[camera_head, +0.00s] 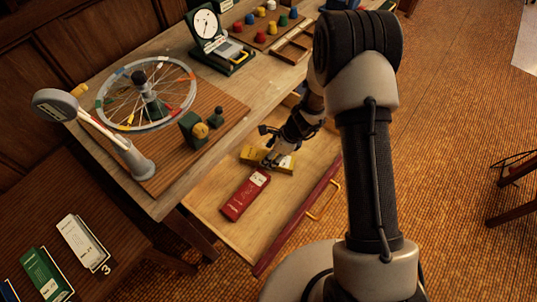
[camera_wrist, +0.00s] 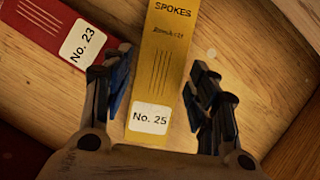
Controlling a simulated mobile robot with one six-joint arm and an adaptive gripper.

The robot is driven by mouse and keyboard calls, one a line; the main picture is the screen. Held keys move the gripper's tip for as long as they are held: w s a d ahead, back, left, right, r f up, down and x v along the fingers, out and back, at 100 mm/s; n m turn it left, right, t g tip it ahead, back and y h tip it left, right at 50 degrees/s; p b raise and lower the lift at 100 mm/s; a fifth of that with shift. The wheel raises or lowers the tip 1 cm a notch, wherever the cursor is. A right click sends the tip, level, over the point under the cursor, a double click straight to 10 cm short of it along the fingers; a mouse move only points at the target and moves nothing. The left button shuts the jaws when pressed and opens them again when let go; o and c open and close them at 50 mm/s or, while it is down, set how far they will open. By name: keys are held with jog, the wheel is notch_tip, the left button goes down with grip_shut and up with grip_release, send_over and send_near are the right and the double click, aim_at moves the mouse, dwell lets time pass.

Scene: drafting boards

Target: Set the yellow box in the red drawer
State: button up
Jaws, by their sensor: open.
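The yellow box (camera_head: 252,153) lies flat in the open drawer with the red front (camera_head: 296,219). In the wrist view the yellow box (camera_wrist: 164,62) is marked SPOKES and No. 25. My gripper (camera_head: 271,160) is low in the drawer, over the yellow box. In the wrist view my open gripper (camera_wrist: 162,78) has one finger on each side of the box's near end. The left finger looks very close to the box; I cannot tell whether it touches. My gripper hides part of the box in the head view.
A red box (camera_head: 243,196) marked No. 23 lies in the drawer, left of the yellow one. The worktop above holds a spoked wheel (camera_head: 146,94), a dial gauge (camera_head: 208,28) and colored knobs. The drawer's front right part is bare.

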jog(key=w+p+v, duration=0.1)
jog(key=p+v, duration=0.2)
jog(key=v, duration=0.6)
jog(key=shift+s+r, duration=0.15)
jog(key=shift+s, duration=0.35)
jog(key=s+d+r+n+t, duration=0.1)
jog(key=s+r+n, duration=0.35)
jog(key=r, duration=0.75)
jog(key=s+r+n, duration=0.3)
jog(key=r+n, duration=0.3)
jog(key=r, duration=0.5)
jog(key=s+d+r+n+h, duration=0.1)
jog(key=s+d+r+n, duration=0.2)
jog(key=s, duration=0.2)
jog(key=s+d+r+n+t+h, duration=0.1)
jog(key=s+d+r+n+h, duration=0.1)
jog(key=s, duration=0.4)
jog(key=s+d+r+n+t+h, duration=0.1)
jog(key=s+d+r+n, duration=0.3)
jog(key=s+n, duration=0.1)
jog(key=shift+s+r, duration=0.35)
jog(key=shift+s, duration=0.2)
jog(key=shift+n, duration=0.25)
